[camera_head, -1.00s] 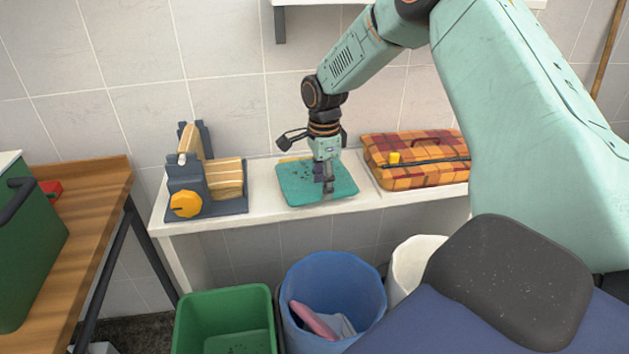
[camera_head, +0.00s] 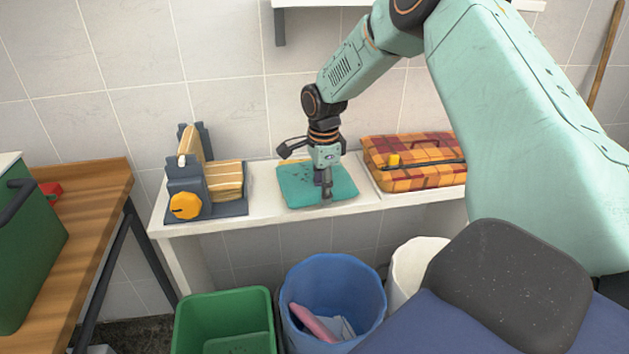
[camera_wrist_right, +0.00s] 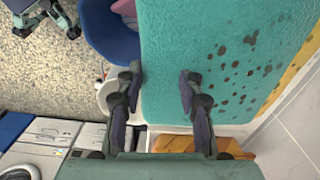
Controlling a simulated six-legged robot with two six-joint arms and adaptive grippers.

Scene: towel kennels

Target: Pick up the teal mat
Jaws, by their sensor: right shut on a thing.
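The teal mat (camera_head: 295,190) lies on the white shelf with dark spots on its surface. In the right wrist view the spotted teal mat (camera_wrist_right: 230,70) fills the upper right. My right gripper (camera_head: 326,194) points down at the front right part of the mat and is shut on it. In the right wrist view the fingers of my right gripper (camera_wrist_right: 162,80) stand on either side of the mat's edge area, and the exact contact is hard to see.
A grey device with a yellow knob (camera_head: 186,205) stands left of the mat. A plaid case (camera_head: 415,178) lies to its right. Below are a green bin (camera_head: 195,320), a blue bin (camera_head: 335,275) with pink and pale cloths, and a white bin (camera_head: 408,270). A wooden table (camera_head: 95,210) stands left.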

